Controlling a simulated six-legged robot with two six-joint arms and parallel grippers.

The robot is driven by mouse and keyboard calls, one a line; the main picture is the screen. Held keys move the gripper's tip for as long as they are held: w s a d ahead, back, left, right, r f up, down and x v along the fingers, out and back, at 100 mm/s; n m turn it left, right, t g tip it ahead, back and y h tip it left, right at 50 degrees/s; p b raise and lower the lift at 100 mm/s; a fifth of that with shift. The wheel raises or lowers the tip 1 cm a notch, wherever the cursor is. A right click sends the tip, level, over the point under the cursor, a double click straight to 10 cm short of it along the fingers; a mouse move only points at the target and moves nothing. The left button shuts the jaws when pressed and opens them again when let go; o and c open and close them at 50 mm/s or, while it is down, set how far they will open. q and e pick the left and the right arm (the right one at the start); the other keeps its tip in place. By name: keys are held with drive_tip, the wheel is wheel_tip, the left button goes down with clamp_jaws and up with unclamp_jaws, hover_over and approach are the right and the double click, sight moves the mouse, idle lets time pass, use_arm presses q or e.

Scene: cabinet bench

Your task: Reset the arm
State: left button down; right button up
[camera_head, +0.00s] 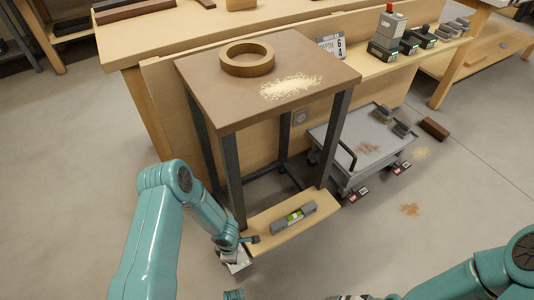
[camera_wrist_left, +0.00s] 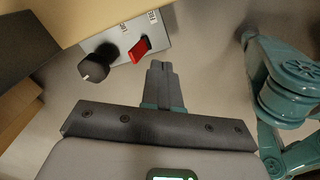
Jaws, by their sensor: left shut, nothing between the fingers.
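My left arm (camera_head: 160,225) comes in from the left in the head view and reaches down to the left end of the low wooden shelf. My left gripper (camera_wrist_left: 159,70) shows in the left wrist view with its dark fingers together and nothing between them.
A brown-topped stand (camera_head: 225,88) carries a wooden ring (camera_head: 247,67) and sawdust (camera_head: 290,86). A spirit level (camera_head: 294,217) lies on its low shelf (camera_head: 265,238). A grey cart (camera_head: 345,170) stands right. A brick (camera_head: 434,129) lies on the floor; the front right floor is mostly clear.

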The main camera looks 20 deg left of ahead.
use_arm(q)
drive_tip(key=shift+r+p, duration=0.35)
drive_tip(key=shift+r, duration=0.45)
